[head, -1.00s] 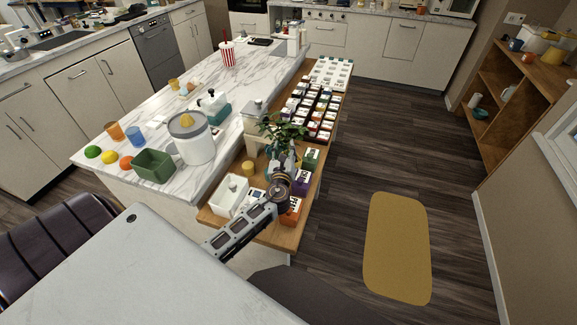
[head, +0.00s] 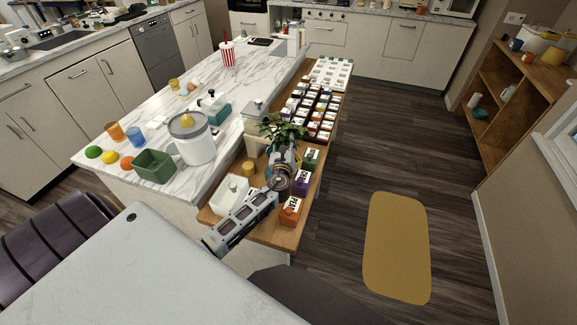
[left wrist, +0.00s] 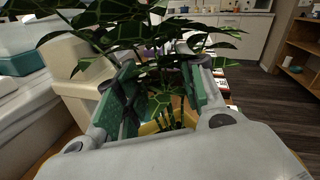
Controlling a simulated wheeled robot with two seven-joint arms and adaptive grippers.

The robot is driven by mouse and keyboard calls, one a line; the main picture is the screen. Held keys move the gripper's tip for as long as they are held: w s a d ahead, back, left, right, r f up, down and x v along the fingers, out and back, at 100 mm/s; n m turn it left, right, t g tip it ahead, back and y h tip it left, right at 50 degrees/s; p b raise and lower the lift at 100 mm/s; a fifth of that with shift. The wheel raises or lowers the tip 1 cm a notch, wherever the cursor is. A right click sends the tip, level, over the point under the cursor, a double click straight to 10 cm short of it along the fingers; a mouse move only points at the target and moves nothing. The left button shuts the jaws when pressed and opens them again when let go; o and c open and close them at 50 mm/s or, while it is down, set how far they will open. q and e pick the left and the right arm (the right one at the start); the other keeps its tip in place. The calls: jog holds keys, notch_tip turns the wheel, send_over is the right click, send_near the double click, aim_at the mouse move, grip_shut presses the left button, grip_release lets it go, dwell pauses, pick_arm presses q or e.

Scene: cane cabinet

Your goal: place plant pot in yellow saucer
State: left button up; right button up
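The potted plant, with dark green leaves (head: 281,129), stands on the wooden shelf in the head view; its pot is mostly hidden behind my gripper. My left gripper (head: 283,165) is just in front of the plant, low over the shelf. In the left wrist view, leaves (left wrist: 130,32) spread across the top, and stems show between my spread fingers (left wrist: 165,98). A yellow surface (left wrist: 150,127) shows low between the fingers; I cannot tell if it is the saucer. Contact with the pot cannot be made out. My right gripper is out of view.
Small labelled boxes (head: 291,211) line the shelf's right edge. A white lidded container (head: 231,194) and a small yellow cup (head: 249,168) stand left of my arm. The marble counter (head: 222,121) rises behind the shelf. Open floor lies to the right.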

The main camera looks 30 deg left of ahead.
pick_arm(q)
jog(key=shift+w+a, duration=0.3)
jog(key=shift+w, duration=0.25)
grip_shut()
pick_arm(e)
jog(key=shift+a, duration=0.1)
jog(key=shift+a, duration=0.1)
pick_arm(q)
jog(key=shift+r, duration=0.2)
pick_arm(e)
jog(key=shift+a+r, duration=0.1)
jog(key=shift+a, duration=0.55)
